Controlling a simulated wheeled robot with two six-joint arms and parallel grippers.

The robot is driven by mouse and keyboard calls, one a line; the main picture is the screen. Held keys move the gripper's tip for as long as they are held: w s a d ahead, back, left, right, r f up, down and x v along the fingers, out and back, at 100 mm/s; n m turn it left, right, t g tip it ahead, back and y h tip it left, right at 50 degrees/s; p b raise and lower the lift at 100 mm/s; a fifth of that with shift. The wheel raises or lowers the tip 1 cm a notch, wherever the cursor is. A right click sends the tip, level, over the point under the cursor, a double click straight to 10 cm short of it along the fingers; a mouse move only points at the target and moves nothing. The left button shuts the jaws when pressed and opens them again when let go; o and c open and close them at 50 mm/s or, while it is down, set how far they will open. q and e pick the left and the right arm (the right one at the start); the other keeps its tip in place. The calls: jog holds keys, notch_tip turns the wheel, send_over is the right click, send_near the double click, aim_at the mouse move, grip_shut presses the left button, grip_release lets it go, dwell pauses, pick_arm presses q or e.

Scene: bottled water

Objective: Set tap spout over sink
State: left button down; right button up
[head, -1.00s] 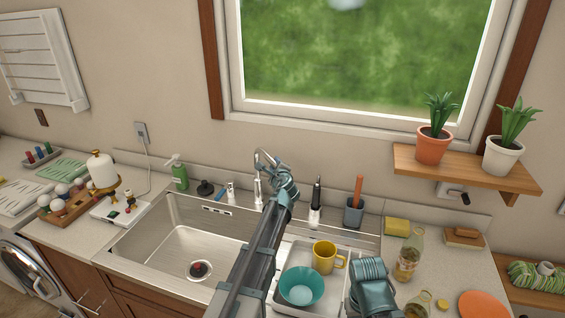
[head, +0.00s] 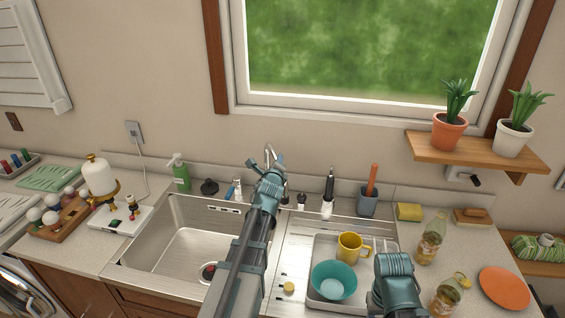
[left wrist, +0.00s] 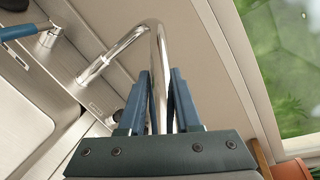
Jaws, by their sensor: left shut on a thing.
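The chrome tap (head: 268,152) stands at the back of the steel sink (head: 160,222), largely hidden behind my left gripper (head: 265,172) in the head view. In the left wrist view, my left gripper (left wrist: 160,95) is shut on the upright neck of the tap (left wrist: 155,40), with a blue finger on each side. There the curved spout reaches left, and its tip (left wrist: 83,77) hangs near the sink's back rim. I cannot tell exactly what lies below the tip. My right arm shows at lower right; its gripper is not visible.
A drainer tray (head: 313,285) holds a teal bowl (head: 334,280) and a yellow mug (head: 350,246). Bottles (head: 431,240) stand right of it. A soap bottle (head: 180,172) and a black stopper (head: 209,187) stand behind the sink. The left basin is mostly clear.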

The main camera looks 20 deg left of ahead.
jog(key=shift+s, duration=0.1)
dwell(0.4)
pick_arm(q)
jog(key=c, duration=0.6)
grip_release()
jog(key=shift+s, duration=0.1)
